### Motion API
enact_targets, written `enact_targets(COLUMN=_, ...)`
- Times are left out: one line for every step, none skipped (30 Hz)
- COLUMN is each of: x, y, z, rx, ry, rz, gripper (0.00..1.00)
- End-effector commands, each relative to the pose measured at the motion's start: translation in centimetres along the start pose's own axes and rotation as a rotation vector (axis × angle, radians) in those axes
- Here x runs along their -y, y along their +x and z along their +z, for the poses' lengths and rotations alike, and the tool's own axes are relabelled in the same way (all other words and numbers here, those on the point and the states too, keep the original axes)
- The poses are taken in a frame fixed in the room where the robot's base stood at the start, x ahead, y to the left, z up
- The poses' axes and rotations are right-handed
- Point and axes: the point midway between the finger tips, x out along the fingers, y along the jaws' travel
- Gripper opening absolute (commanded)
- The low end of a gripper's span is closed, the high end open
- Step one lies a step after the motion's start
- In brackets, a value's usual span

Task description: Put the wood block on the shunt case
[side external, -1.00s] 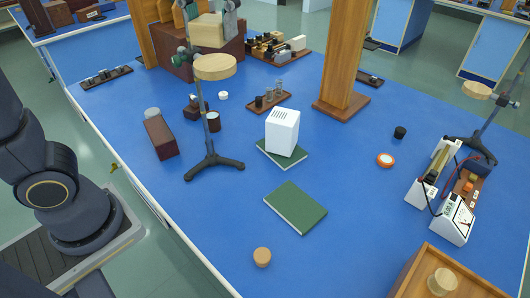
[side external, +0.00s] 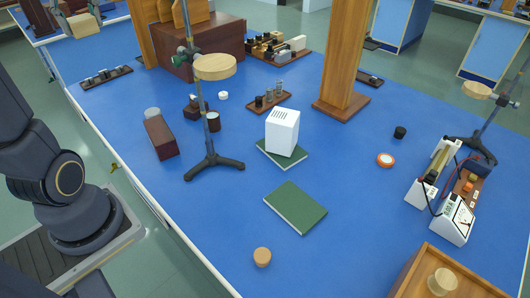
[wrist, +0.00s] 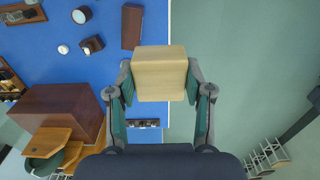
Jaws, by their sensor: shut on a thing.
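The wood block (wrist: 160,73) is pale and held between the fingers of my gripper (wrist: 160,88) in the wrist view, which is shut on it. In the side external view the block (side external: 83,25) is at the top left, high up, with my gripper (side external: 80,12) around it. A long dark brown case (side external: 160,137) lies on the blue table left of the stand; it also shows at the top of the wrist view (wrist: 132,27). A larger red-brown box (side external: 203,47) stands at the back. I cannot tell which is the shunt case.
A stand with a round wooden disc (side external: 215,67) rises beside the long case. A small rack (side external: 105,76) lies near the table's left edge. A white device (side external: 282,131) sits on a green book. Wooden posts (side external: 345,60) stand at the back.

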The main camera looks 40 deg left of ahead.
Motion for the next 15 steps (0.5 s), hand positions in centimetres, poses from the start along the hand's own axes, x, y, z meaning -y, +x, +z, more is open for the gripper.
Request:
enact_targets(x=0.1, y=0.8, z=0.1, rx=0.001, ry=-0.001, rz=-0.001, gripper=0.16)
enact_targets(x=0.1, y=1.6, z=0.1, rx=0.002, ry=-0.001, rz=-0.002, gripper=0.16)
enact_targets(x=0.1, y=2.5, z=0.1, rx=0.002, ry=-0.001, rz=-0.003, gripper=0.16)
enact_targets(x=0.1, y=3.2, z=0.1, rx=0.003, ry=-0.001, rz=-0.003, gripper=0.16)
enact_targets(x=0.1, y=3.9, z=0.1, rx=0.003, ry=-0.001, rz=-0.003, gripper=0.16)
enact_targets(x=0.1, y=5.4, z=0.1, rx=0.004, ry=-0.001, rz=-0.004, gripper=0.16)
enact_targets(x=0.1, y=6.4, z=0.1, rx=0.004, ry=-0.001, rz=-0.005, gripper=0.16)
enact_targets(x=0.2, y=7.5, z=0.1, rx=0.005, ry=-0.001, rz=-0.005, gripper=0.16)
enact_targets(x=0.2, y=9.2, z=0.1, rx=0.006, ry=0.000, rz=-0.007, gripper=0.16)
enact_targets(x=0.2, y=10.5, z=0.2, rx=0.006, ry=0.001, rz=-0.007, gripper=0.16)
enact_targets(x=0.2, y=11.8, z=0.2, rx=0.008, ry=0.001, rz=-0.009, gripper=0.16)
enact_targets(x=0.2, y=13.6, z=0.2, rx=0.008, ry=0.001, rz=-0.009, gripper=0.16)
enact_targets(x=0.2, y=15.0, z=0.2, rx=0.009, ry=0.000, rz=-0.010, gripper=0.16)
enact_targets(x=0.2, y=16.2, z=0.2, rx=0.009, ry=-0.001, rz=-0.009, gripper=0.16)
enact_targets(x=0.2, y=17.9, z=0.2, rx=0.009, ry=-0.001, rz=-0.009, gripper=0.16)
